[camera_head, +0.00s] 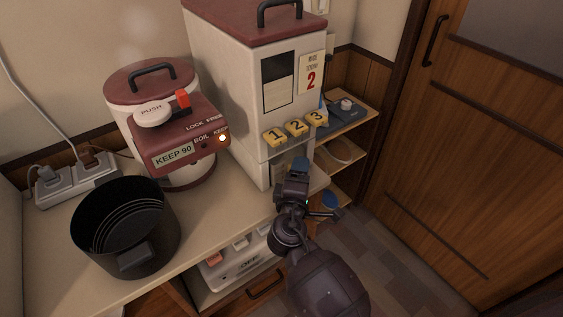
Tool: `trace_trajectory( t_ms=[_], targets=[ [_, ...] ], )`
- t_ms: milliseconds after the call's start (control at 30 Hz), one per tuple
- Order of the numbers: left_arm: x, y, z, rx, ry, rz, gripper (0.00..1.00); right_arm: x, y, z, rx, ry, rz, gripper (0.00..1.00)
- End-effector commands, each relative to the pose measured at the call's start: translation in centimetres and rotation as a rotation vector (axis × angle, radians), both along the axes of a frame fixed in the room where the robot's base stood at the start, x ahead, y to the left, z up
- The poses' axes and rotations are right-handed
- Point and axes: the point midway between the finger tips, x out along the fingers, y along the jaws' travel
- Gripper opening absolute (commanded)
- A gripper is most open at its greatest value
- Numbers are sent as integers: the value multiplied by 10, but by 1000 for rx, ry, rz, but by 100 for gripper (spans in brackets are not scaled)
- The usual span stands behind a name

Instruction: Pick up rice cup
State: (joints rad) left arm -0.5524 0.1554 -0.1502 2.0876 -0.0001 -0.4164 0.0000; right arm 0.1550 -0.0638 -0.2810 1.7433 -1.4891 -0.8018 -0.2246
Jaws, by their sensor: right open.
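My right gripper (296,173) is open at the lower front of the white rice dispenser (225,70), seen from behind and above. It is in front of the dispenser's lower opening (278,170), which it partly covers. A small dark blue patch shows at its tip; I cannot tell whether this is part of the gripper or something beyond it. I cannot make out the rice cup for certain; what is inside the opening is mostly hidden. My left gripper is out of view.
A red and white hot-water pot (150,90) and a black pot (125,225) stand on the counter (215,215) to the left. A low shelf (365,125) with a blue item (345,108) is behind, right. A wooden door (470,150) bounds the right.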

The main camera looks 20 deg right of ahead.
Motion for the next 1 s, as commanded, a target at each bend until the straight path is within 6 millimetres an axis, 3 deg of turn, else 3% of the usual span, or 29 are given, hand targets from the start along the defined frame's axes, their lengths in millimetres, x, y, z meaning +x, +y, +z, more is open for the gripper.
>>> trace_trajectory(
  t_ms=[233, 633, 1000],
  targets=[
    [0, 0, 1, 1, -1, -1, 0, 1, 0, 0, 0, 0, 0, 61],
    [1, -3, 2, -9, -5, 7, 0, 0, 0, 0, 0, 1, 0, 0],
    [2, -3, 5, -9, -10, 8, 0, 1, 0, 9, 2, -5, 0, 0]
  ],
)
